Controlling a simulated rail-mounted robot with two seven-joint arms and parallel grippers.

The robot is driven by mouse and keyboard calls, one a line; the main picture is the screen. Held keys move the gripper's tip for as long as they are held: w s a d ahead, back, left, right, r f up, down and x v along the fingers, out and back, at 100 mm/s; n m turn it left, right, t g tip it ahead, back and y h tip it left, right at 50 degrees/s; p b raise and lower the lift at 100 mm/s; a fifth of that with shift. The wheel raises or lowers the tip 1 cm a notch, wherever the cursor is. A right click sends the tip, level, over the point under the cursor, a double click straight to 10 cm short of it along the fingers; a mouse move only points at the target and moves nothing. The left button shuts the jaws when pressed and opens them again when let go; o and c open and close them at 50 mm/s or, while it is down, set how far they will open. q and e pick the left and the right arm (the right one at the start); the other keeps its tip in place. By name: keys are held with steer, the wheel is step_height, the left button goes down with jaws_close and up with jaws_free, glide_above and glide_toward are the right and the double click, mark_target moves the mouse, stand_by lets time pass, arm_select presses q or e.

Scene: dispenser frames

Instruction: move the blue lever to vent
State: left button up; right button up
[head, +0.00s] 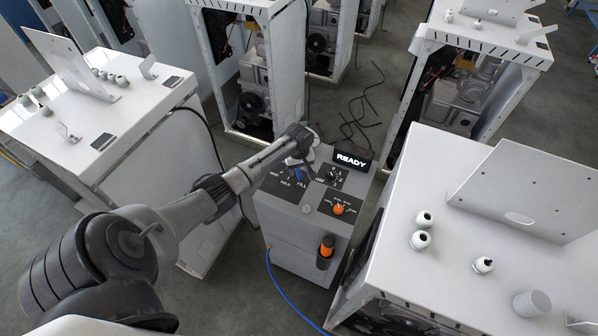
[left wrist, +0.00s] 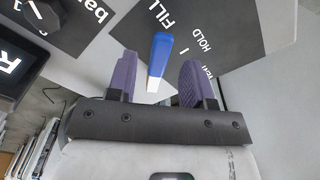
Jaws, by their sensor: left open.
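The blue lever (head: 298,173) is on the top panel of the grey dispenser cabinet (head: 281,213), by a dark plate marked VENT, HOLD and FILL. In the left wrist view the blue lever (left wrist: 158,56) has a pale end and lies between my finger pads, near the FILL word; its exact setting is hard to tell. My left gripper (head: 298,158) is over the panel and partly hides the lever in the head view. In the left wrist view my left gripper (left wrist: 157,80) is open, purple pads apart either side of the lever, with visible gaps. My right gripper is out of view.
A black knob (head: 331,176) with numbers, an orange knob (head: 338,209) and a READY display (head: 351,160) share the panel. An orange-and-black handle (head: 326,249) sits on the cabinet's front. A blue hose (head: 283,294) runs along the floor. White cabinets stand both sides.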

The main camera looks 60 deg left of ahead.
arm_select(q)
steer(key=shift+f, duration=0.8)
steer(key=shift+c, duration=0.2)
jaws_close()
